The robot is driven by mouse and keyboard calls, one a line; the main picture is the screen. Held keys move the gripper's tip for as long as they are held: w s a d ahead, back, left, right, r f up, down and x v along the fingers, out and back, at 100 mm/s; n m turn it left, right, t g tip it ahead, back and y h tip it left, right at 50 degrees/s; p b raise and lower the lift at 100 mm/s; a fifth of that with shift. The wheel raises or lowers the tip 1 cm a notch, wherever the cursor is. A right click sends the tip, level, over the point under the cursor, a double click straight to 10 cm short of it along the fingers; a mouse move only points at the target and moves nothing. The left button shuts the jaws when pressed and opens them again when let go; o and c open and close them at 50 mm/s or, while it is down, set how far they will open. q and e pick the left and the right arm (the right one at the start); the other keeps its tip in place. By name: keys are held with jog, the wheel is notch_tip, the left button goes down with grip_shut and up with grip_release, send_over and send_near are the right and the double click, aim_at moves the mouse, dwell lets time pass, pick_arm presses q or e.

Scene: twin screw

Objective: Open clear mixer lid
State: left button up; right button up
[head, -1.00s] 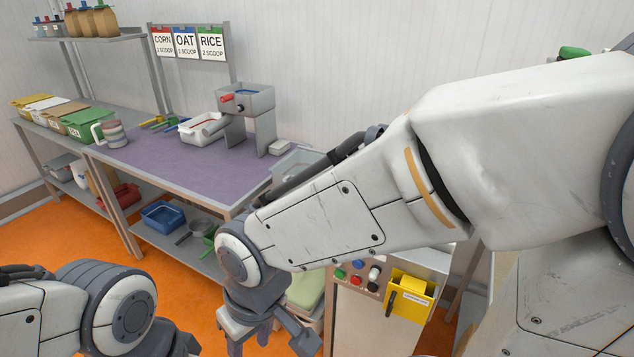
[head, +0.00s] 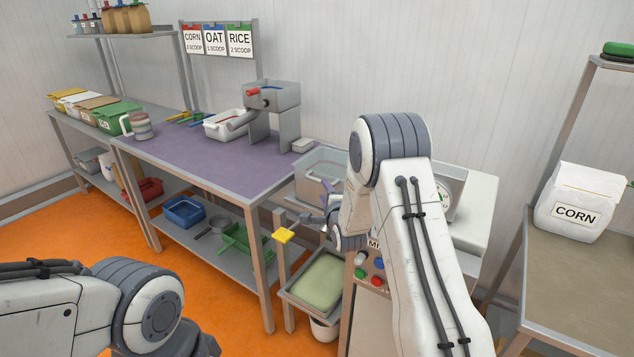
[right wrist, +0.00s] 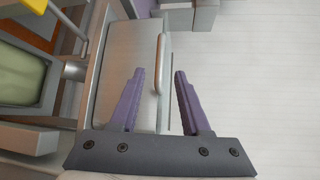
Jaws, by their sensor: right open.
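The clear mixer lid (head: 318,166) shows in the head view on top of the mixer (head: 358,318), partly hidden by my right arm. It appears closed. In the right wrist view the lid (right wrist: 128,50) is a pale see-through panel with a bar handle (right wrist: 160,62) along its edge. My right gripper (right wrist: 160,73) is open, its two purple fingers pointing toward the handle, one on either side of it in the picture. Nothing is between the fingers that I can see gripped. In the head view the right gripper (head: 328,203) is mostly hidden behind its wrist. My left gripper is out of view.
A post with a yellow top (head: 284,236) and a tray with a green pad (head: 318,282) stand left of the mixer. Coloured buttons (head: 368,267) are on its front. A purple-topped table (head: 190,150) is left; a CORN bag (head: 580,202) sits on the right table.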

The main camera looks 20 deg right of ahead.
aim_at(318, 181)
jog(key=w, duration=0.3)
jog(key=w+f, duration=0.1)
jog(key=w, duration=0.2)
jog(key=w+p, duration=0.1)
jog(key=w, duration=0.2)
jog(key=shift+w+d+f, duration=0.1)
jog(key=shift+d+f, duration=0.05)
jog(key=shift+d, duration=0.25)
grip_shut()
dwell(1.0)
